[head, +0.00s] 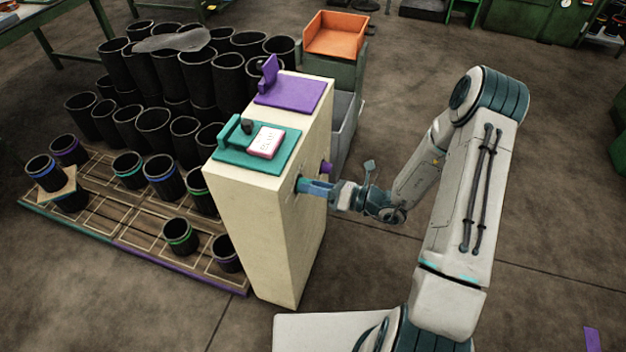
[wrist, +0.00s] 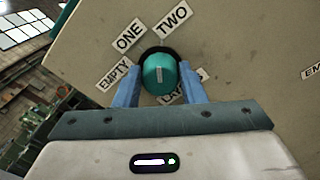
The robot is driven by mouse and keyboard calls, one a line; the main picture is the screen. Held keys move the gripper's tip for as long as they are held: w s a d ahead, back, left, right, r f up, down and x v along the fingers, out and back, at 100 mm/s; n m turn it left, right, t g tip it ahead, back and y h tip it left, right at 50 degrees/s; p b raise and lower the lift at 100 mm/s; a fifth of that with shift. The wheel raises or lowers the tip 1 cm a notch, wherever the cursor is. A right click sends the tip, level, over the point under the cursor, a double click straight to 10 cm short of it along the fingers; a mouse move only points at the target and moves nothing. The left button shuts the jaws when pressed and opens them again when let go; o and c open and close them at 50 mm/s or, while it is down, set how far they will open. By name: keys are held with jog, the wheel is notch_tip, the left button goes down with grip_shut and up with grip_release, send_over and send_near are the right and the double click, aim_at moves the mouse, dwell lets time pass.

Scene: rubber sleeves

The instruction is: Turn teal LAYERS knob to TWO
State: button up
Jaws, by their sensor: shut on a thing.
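The teal LAYERS knob (wrist: 160,75) sits on the cream side panel (wrist: 235,45) of a cabinet. My gripper (wrist: 159,84) is shut on the knob, with one blue finger on each side. A pale line on the knob's face runs nearly vertical in the wrist view, between the ONE label (wrist: 129,35) and the TWO label (wrist: 174,20), nearer TWO. The EMPTY label (wrist: 114,76) is at the left. The LAYERS label (wrist: 183,92) is partly hidden behind the knob and a finger. In the head view my gripper (head: 311,187) reaches the cabinet's right side (head: 312,240).
A purple knob (head: 326,167) sticks out of the same panel just beyond my gripper. Teal (head: 225,158) and purple (head: 300,97) plates top the cabinet. Black sleeves stand on a wooden pallet (head: 130,222) at left. An orange bin (head: 336,35) is behind.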

jog(key=shift+m+p, duration=0.45)
jog(key=shift+m, duration=0.35)
jog(key=o, duration=1)
jog(key=shift+d, duration=0.1)
jog(key=b+v, duration=0.1)
jog(key=v, duration=1.2)
jog(key=shift+s+d, duration=0.1)
jog(key=shift+d, duration=0.25)
